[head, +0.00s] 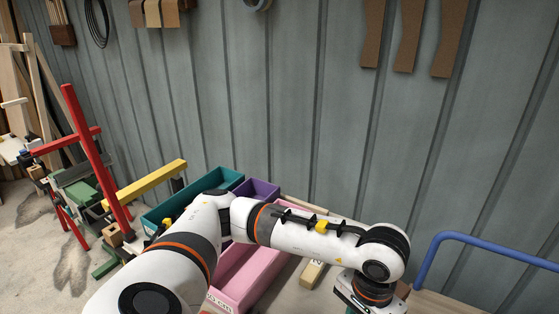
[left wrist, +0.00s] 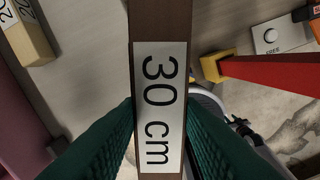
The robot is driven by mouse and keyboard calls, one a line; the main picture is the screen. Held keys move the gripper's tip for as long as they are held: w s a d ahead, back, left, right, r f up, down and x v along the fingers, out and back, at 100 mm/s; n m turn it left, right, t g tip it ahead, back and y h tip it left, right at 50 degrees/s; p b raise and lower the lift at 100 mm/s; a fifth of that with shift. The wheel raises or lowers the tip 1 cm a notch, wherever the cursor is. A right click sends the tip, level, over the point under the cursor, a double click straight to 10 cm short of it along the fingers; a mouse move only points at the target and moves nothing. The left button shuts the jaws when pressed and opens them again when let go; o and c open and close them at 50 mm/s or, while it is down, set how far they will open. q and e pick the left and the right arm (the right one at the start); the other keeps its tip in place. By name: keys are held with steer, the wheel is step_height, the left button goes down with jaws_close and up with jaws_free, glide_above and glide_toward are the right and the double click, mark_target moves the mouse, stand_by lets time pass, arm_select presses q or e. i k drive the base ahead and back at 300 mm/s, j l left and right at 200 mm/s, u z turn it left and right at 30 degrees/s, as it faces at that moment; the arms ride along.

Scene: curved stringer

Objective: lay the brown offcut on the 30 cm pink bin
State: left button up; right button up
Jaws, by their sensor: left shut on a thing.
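In the left wrist view, my left gripper (left wrist: 158,120) has its green fingers shut on the brown offcut (left wrist: 157,22), a dark strip with a white "30 cm" label facing the camera. A pink surface (left wrist: 14,135) shows at the wrist view's left edge. My right gripper is not in view.
A teal bin (head: 212,180) and a purple bin (head: 262,189) stand behind the pink one. A pale labelled wood block (head: 312,273) lies right of it. The corrugated wall is close behind.

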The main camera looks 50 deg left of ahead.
mark_target(263, 259)
steer(key=k+j+z, duration=0.1)
steer(key=j+z, duration=0.25)
steer(key=k+j+z, duration=0.1)
steer(key=z, duration=0.2)
steer(key=k+j+z, duration=0.3)
steer(key=k+j, duration=0.85)
steer(key=j, duration=0.15)
